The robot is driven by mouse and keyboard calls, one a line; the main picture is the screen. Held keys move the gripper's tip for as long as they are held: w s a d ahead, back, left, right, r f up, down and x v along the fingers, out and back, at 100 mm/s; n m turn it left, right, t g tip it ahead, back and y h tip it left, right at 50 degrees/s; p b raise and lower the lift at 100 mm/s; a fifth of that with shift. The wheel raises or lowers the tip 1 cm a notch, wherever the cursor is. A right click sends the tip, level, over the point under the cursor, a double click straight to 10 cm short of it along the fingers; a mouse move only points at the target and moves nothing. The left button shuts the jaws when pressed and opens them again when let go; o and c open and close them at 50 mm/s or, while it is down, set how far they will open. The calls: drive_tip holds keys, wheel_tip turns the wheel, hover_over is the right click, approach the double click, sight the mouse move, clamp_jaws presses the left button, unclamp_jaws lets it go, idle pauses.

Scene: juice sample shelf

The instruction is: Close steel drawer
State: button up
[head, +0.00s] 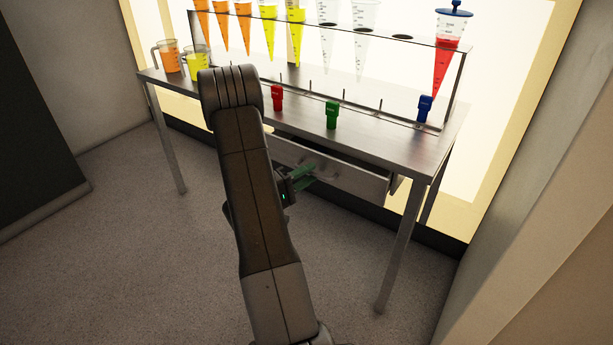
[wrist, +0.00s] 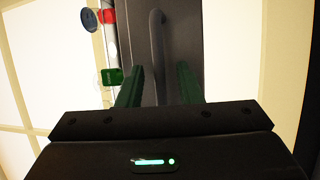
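The steel drawer (head: 352,183) hangs under the steel table (head: 398,148) and stands partly pulled out, with its right side wall showing behind the front. My gripper (head: 303,174) is at the drawer front, near its handle, with green fingers. In the wrist view, the bar handle (wrist: 157,42) runs up between the two fingers of my gripper (wrist: 158,80). The fingers are apart, with room on each side of the bar. Whether they touch the handle is unclear. My arm hides the left part of the drawer in the head view.
On the table are a red (head: 278,98), a green (head: 332,114) and a blue stopper (head: 425,109). A rack (head: 450,88) of several sample tubes stands behind them, with two beakers (head: 171,59) at the left. Table legs (head: 398,255) flank clear floor.

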sight(318, 167)
clamp_jaws()
drive_tip(key=shift+w+d+f+b, duration=0.1)
drive_tip(key=shift+w+d+b, duration=0.6)
drive_tip(key=shift+w+d, duration=0.65)
drive_tip(key=shift+w+a, duration=0.1)
drive_tip(key=shift+w, duration=0.15)
drive_tip(key=shift+c, duration=1.7)
unclamp_jaws()
drive_tip(key=shift+r, duration=0.2)
drive_tip(key=o, duration=0.3)
drive_tip(key=shift+w+f, duration=0.1)
drive_tip(key=shift+o, duration=0.2)
